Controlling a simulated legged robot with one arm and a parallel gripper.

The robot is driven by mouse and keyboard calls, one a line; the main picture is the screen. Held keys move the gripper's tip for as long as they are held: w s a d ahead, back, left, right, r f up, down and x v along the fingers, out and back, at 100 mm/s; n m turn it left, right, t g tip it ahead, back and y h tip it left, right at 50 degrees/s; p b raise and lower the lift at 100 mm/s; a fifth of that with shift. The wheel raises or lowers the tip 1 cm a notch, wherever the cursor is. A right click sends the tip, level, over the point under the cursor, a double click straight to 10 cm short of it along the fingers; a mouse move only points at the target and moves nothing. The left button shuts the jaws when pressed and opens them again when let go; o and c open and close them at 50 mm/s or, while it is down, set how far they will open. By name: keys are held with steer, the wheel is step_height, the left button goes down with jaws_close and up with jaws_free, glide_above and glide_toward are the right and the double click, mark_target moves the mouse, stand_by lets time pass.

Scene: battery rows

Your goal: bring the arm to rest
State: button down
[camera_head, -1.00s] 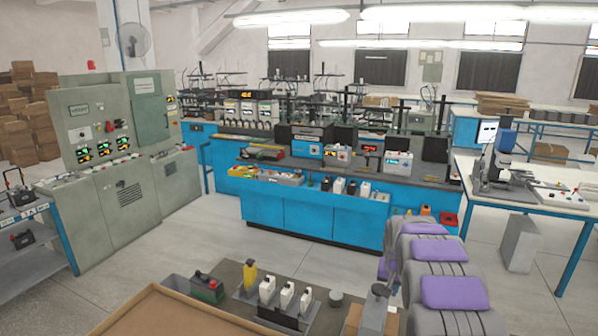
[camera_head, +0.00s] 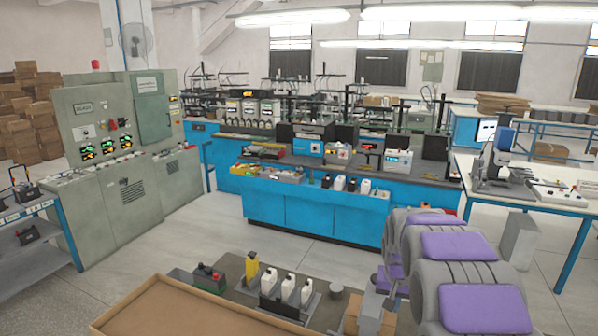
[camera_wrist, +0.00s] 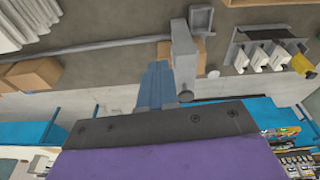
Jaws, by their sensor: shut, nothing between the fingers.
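My arm, grey with purple panels (camera_head: 458,246), is folded at the lower right of the head view. In the wrist view my gripper (camera_wrist: 158,68) shows as a narrow blue-grey shape beyond a dark plate and a purple panel. It is shut and empty. It points over the floor and the near bench, beside a grey post with a round knob (camera_wrist: 184,58). I cannot tell whether it is apart from that post in depth. In the head view the gripper's fingers are not clear behind the arm links.
A near bench holds white bottles (camera_head: 288,286), a yellow bottle (camera_head: 252,266), a small battery (camera_head: 208,278) and a cardboard tray (camera_head: 160,312). A blue bench (camera_head: 310,215) stands beyond, a control cabinet (camera_head: 115,140) at left, a white table (camera_head: 530,190) at right. Floor between them is clear.

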steer(key=s+a+f+n+g+b, duration=0.1)
steer(key=s+a+b, duration=0.1)
steer(key=s, duration=1.2)
steer(key=s+a+f+n+g+b, duration=0.1)
steer(key=s+a, duration=0.3)
steer(key=s, duration=1)
steer(key=s+a+f+n+g+y+b, duration=0.1)
steer(key=s+a, duration=0.3)
steer(key=s, duration=1)
steer(key=shift+s+n+g+b, duration=0.4)
steer(key=shift+g+b, duration=0.1)
steer(key=shift+b, duration=0.35)
steer(key=shift+w, duration=0.1)
